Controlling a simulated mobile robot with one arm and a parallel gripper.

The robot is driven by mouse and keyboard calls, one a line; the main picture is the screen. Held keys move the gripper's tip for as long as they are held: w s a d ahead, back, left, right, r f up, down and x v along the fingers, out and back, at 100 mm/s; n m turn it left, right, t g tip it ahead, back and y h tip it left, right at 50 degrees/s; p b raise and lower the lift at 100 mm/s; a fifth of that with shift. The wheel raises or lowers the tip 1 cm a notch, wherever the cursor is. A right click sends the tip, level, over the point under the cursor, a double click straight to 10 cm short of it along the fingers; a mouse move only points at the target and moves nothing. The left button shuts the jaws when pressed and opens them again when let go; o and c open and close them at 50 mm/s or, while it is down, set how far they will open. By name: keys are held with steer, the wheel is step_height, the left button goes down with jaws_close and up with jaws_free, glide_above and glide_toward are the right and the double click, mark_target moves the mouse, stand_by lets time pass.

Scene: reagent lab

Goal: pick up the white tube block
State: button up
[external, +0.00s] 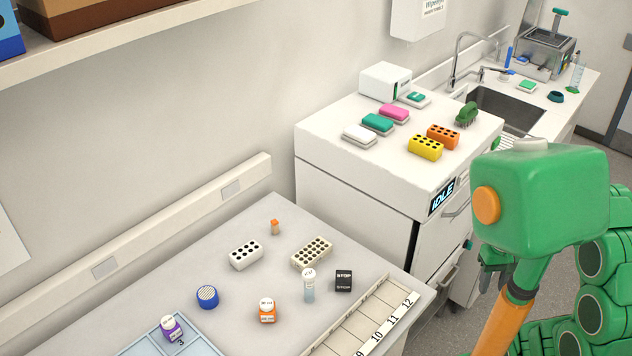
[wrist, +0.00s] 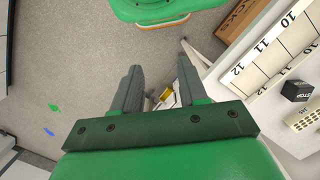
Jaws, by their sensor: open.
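The white tube block (external: 246,254), with dark round holes in its top, sits on the grey bench in the external view, left of a cream block with more holes (external: 312,252). The white block does not show in the wrist view. My gripper (external: 489,268) is right of the bench, in front of the higher cabinet, well away from the block. In the wrist view my gripper (wrist: 159,82) has its two fingers apart with nothing held between them, pointing over the floor.
A clear vial with a white cap (external: 308,286), a black STOP block (external: 343,281), an orange jar (external: 267,311), a blue round item (external: 207,297) and a small orange-capped vial (external: 275,227) stand around the block. A numbered rack (external: 352,328) lines the bench's right edge.

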steer(key=shift+o, duration=0.3)
steer(key=o, duration=0.7)
steer(key=shift+c, duration=0.2)
